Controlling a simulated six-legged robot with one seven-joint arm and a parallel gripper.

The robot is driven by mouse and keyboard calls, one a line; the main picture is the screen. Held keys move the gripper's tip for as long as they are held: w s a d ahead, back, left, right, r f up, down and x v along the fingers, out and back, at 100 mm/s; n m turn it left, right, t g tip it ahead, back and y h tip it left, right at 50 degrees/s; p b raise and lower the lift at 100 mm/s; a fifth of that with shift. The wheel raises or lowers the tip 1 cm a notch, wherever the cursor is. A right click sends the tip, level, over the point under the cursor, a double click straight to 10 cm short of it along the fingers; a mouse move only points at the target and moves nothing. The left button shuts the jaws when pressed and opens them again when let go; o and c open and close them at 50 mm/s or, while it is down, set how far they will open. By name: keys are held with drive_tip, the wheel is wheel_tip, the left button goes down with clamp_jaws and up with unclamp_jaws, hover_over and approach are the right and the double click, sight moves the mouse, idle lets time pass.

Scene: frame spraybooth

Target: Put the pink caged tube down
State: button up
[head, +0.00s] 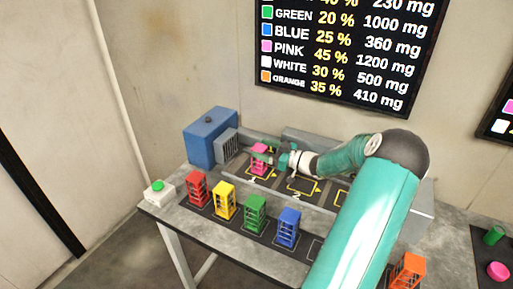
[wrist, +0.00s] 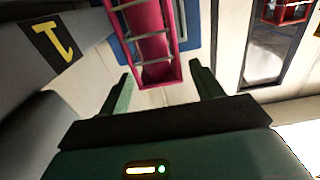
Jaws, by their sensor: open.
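The pink caged tube (head: 258,167) stands upright, as far as I can tell, at the left end of the row of yellow-outlined squares, beside the grey vent of the blue box. In the wrist view its pink cage (wrist: 152,52) lies just ahead of the fingertips, with gaps on both sides. My gripper (head: 270,156) is at the cage, reaching in from the right. In the wrist view my gripper (wrist: 161,72) has its two green fingers spread wide, holding nothing. The base of the pink cage is partly hidden in the head view.
A blue box (head: 206,138) stands behind left. Red (head: 197,189), yellow (head: 224,200), green (head: 254,214) and blue (head: 288,228) caged tubes line the front. An orange one (head: 408,271) is at right. Yellow-outlined squares (head: 303,185) right of the pink cage look empty.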

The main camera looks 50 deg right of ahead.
drive_tip(key=v, duration=0.9)
drive_tip(key=w+a+r+h, duration=0.1)
drive_tip(key=w, duration=0.1)
drive_tip(key=w+a+r+g+h, duration=0.1)
drive_tip(key=w, duration=0.2)
drive_tip(key=w+a+r, duration=0.1)
drive_tip(key=w, duration=0.2)
drive_tip(key=shift+r+h, duration=0.2)
drive_tip(key=shift+h, duration=0.2)
drive_tip(key=w+a+r+m+g+h, duration=0.1)
drive_tip(key=w+a+r+g+h, duration=0.2)
drive_tip(key=a+r, duration=0.35)
drive_tip(key=w+a+r+m+g+h, duration=0.1)
drive_tip(key=w+a+r+h, duration=0.3)
drive_tip(key=a, duration=0.4)
drive_tip(key=s+a+m+g+y, duration=0.1)
drive_tip(key=s+a+g+y, duration=0.3)
drive_tip(key=s+a, duration=2)
drive_tip(key=a+g, duration=0.2)
drive_tip(key=a, duration=0.2)
drive_tip(key=shift+s+a+g+y, duration=0.3)
drive_tip(key=shift+s+g+y, duration=0.1)
